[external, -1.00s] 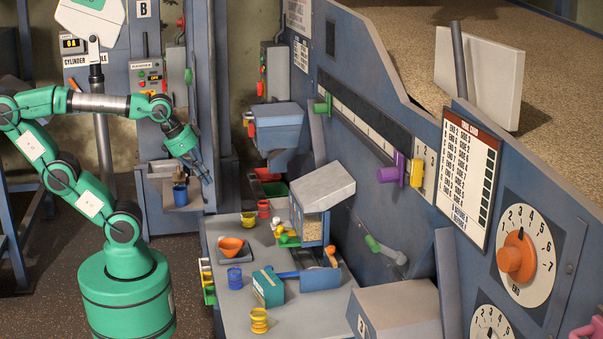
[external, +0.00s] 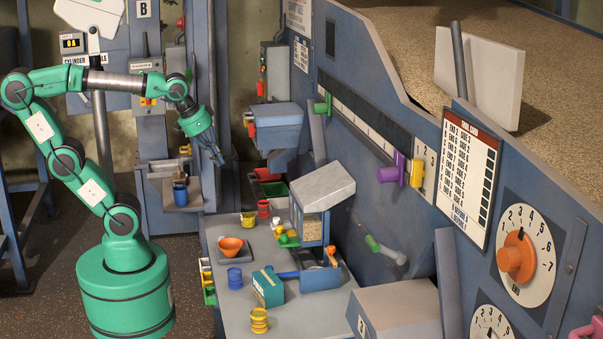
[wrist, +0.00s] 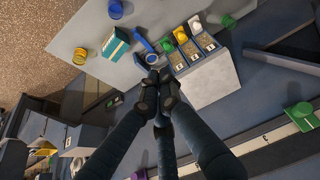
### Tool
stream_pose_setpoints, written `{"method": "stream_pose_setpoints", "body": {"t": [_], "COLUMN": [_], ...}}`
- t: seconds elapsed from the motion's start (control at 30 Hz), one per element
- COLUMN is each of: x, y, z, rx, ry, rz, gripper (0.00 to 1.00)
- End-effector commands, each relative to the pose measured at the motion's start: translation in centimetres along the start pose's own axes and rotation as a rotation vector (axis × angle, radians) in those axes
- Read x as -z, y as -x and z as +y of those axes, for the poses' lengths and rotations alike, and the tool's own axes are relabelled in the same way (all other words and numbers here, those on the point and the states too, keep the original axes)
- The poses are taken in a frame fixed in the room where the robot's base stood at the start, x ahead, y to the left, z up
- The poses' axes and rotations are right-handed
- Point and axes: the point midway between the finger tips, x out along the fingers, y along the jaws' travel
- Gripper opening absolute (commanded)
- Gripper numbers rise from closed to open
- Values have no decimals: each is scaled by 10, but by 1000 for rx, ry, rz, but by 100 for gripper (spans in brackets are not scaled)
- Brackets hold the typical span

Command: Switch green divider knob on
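In the external view a green knob (external: 323,106) sits at the far left end of a long slot in the blue machine wall; I cannot tell for sure that it is the divider knob. What looks like the same knob shows at the right of the wrist view (wrist: 302,116). My gripper (external: 217,159) hangs in the air left of the wall, well away from both. Its dark fingers (wrist: 158,82) point at the bench in the wrist view, with nothing visible between them. I cannot tell how far they are closed.
A purple knob (external: 391,172) and a yellow block (external: 417,174) are further right along the wall. The bench (external: 300,318) below holds a grey-topped bin (external: 323,186), cups and a teal box (external: 268,287). A blue hopper (external: 276,125) juts out beyond the bench.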

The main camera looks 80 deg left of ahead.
Motion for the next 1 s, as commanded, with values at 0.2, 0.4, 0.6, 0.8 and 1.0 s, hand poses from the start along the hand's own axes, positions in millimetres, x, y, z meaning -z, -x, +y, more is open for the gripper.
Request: {"method": "stream_pose_setpoints", "body": {"t": [0.2,0.4,0.6,0.8,1.0], "x": [58,108,156,204,250], "y": [22,34,42,47,47], "z": [-11,-22,-36,-52,-70], "rx": [38,74,111,150,192], "ry": [115,220,327,433,537], "rz": [-29,-50,-70,-86,-100], "gripper": [0,0,0,0,0]}}
